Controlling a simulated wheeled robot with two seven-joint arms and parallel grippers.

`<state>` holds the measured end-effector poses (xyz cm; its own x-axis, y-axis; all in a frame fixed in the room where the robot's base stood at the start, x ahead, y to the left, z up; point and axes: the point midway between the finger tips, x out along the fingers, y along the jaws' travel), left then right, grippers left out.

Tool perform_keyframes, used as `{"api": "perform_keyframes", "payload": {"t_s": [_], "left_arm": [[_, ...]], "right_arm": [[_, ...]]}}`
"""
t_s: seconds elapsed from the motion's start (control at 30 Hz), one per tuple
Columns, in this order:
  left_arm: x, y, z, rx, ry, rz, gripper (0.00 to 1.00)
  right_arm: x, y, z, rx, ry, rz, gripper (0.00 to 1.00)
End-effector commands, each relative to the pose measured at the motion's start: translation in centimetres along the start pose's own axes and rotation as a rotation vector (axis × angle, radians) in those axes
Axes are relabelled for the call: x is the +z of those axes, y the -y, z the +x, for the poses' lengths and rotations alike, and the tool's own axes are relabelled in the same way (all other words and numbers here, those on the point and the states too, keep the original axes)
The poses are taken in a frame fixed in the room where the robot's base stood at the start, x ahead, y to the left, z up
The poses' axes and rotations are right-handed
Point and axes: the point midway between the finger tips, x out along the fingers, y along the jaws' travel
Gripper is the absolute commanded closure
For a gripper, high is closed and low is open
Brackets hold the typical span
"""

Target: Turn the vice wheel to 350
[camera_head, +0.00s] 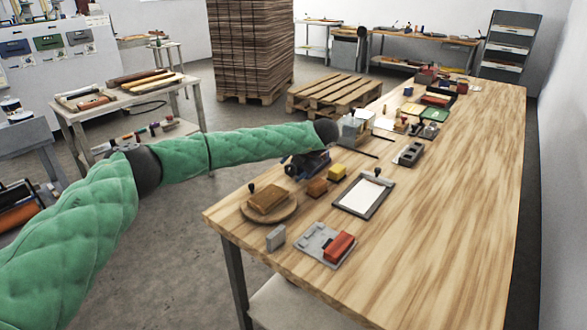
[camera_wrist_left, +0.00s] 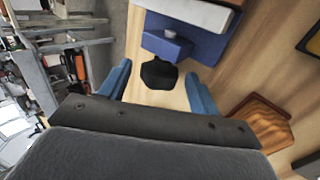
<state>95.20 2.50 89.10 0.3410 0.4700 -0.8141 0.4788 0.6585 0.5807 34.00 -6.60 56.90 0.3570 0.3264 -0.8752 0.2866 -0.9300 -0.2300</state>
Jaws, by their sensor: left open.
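No mark or number on the wheel can be read. My right gripper is not in view.
Close to the vice are a brown block (camera_head: 317,187) and a yellow block (camera_head: 337,171). A round board (camera_head: 285,215), a framed sheet (camera_head: 364,194) and a grey plate (camera_head: 316,241) lie nearer the front. The table's right side is clear.

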Motion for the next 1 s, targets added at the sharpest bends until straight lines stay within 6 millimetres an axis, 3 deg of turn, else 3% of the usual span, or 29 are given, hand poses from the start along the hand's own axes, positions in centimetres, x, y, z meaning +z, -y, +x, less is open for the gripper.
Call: {"api": "perform_keyframes", "payload": {"t_s": [0.17,0.3,0.6,1.0], "left_arm": [[0.1,0.1,-1.4,0.0,0.003,0.001,0.38],[0.1,0.1,-3.6,0.001,0.003,0.001,0.38],[0.1,0.1,-7.2,0.0,0.001,0.0,0.38],[0.1,0.1,-7.8,-0.001,0.001,0.001,0.38]], "right_arm": [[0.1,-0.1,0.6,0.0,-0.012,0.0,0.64],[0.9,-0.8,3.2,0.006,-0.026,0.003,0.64],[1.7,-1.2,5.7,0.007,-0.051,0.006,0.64],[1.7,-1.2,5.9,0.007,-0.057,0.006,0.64]]}}
